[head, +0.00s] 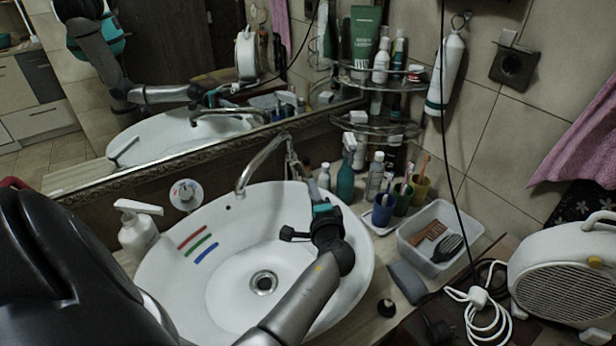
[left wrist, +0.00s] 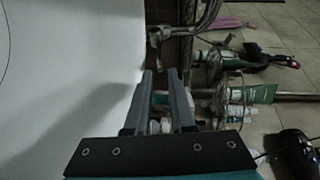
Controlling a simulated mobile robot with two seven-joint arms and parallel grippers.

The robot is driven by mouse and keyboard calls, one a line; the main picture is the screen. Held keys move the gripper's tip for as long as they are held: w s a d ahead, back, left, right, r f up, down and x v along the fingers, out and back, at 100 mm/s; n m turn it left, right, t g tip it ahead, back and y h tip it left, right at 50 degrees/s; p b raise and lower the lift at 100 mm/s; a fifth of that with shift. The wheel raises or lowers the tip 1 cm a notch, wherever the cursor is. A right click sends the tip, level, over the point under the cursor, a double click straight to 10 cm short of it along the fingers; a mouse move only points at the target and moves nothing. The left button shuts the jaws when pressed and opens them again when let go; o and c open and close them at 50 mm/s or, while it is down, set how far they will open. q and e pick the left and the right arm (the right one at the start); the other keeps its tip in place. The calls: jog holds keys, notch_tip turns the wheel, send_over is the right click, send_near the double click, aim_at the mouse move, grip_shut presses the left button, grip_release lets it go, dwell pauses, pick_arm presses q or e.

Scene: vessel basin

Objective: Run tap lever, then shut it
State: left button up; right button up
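The chrome tap (head: 262,160) stands at the back of the white basin (head: 200,285), its curved spout over the bowl. Its upright body (head: 292,158) is at the spout's right end; I cannot clearly make out the lever. My left gripper (head: 311,188) is over the basin's back right side, just in front of and right of the tap body. In the left wrist view its two grey fingers (left wrist: 160,82) are apart with nothing between them, and the tap (left wrist: 178,38) shows beyond the tips. I cannot see any water running. My right gripper is out of view.
A soap dispenser (head: 138,225) stands left of the basin. Bottles and toothbrush cups (head: 384,208) crowd its right, beside a clear plastic tub (head: 440,262) and a white heater (head: 565,270). Corner glass shelves (head: 375,125) and a framed mirror (head: 190,135) rise behind.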

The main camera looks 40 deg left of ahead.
aim_at(308, 176)
pick_arm(q)
jog(key=shift+b+x, duration=0.3)
jog(key=shift+x, duration=3.15)
grip_shut()
